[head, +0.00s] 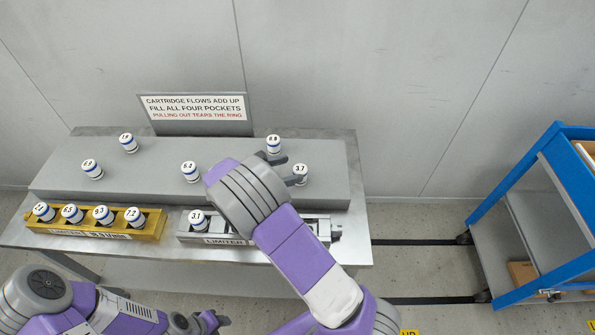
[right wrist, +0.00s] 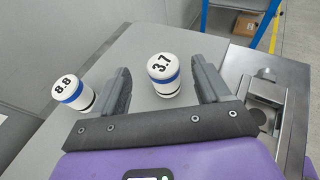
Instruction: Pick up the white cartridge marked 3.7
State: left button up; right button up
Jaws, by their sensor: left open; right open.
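The white cartridge marked 3.7 (head: 301,173) stands upright near the right end of the raised grey shelf. It has a blue band and also shows in the right wrist view (right wrist: 163,77). My right gripper (head: 285,169) is open at the cartridge, with one finger on each side of it in the right wrist view and a gap on both sides. Nothing is held. My left gripper (head: 205,322) is open and empty, low in front of the table.
The cartridge marked 8.8 (right wrist: 73,92) stands just outside one right finger. Others stand farther left on the shelf. A gold holder (head: 150,226) holds several cartridges; a grey limiter block (head: 190,238) carries one marked 3.1. A blue cart (head: 500,188) stands right.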

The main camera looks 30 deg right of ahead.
aim_at(298, 169)
jog(key=x, duration=0.2)
jog(key=b+x, duration=0.1)
jog(key=x, duration=0.1)
jog(key=shift+s+d+f, duration=0.1)
jog(key=shift+s+f, duration=0.05)
jog(key=shift+f, duration=0.35)
jog(key=shift+d, duration=0.3)
jog(key=c, duration=1.1)
